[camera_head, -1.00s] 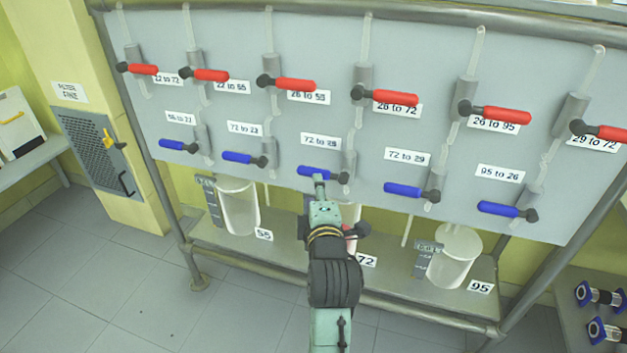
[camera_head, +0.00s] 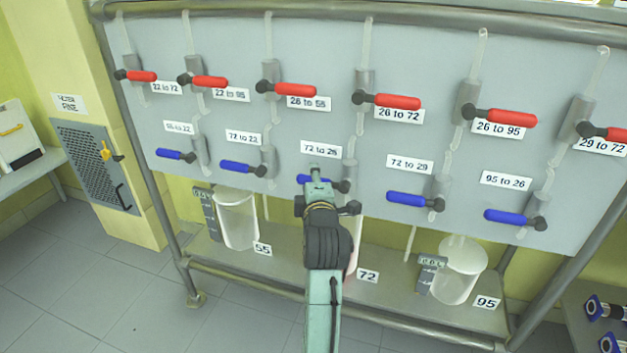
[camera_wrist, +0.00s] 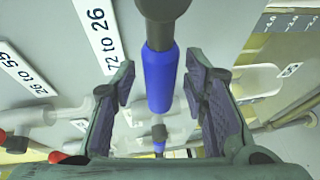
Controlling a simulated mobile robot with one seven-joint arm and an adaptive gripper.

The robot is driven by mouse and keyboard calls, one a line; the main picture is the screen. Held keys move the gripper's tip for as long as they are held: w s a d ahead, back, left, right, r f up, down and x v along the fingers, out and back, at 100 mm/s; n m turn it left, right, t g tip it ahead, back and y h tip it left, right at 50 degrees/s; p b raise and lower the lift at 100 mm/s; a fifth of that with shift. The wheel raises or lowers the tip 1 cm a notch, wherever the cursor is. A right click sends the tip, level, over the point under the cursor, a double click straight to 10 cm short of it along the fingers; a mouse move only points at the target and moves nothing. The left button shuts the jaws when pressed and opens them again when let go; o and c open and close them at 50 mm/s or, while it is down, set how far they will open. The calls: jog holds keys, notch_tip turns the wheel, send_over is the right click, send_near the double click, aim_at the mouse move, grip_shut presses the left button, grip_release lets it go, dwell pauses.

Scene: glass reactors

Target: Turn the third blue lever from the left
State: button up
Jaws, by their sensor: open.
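The third blue lever from the left (camera_head: 303,179) is on the grey panel under the label "72 to 26" and lies roughly level. My gripper (camera_head: 316,180) is in front of it in the head view and hides much of its handle. In the wrist view the blue handle (camera_wrist: 158,80) lies between the two open fingers (camera_wrist: 160,95), with a gap on each side. Its dark pivot is at the top of that view. Other blue levers stand on the same row, such as the second (camera_head: 241,168) and the fourth (camera_head: 406,199).
A row of red levers (camera_head: 295,90) runs above the blue ones. White beakers (camera_head: 237,220) and (camera_head: 458,272) stand on a shelf below the panel. A metal pipe frame (camera_head: 262,286) runs along the front. The tiled floor at left is clear.

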grip_shut()
dwell(0.5)
dwell(0.3)
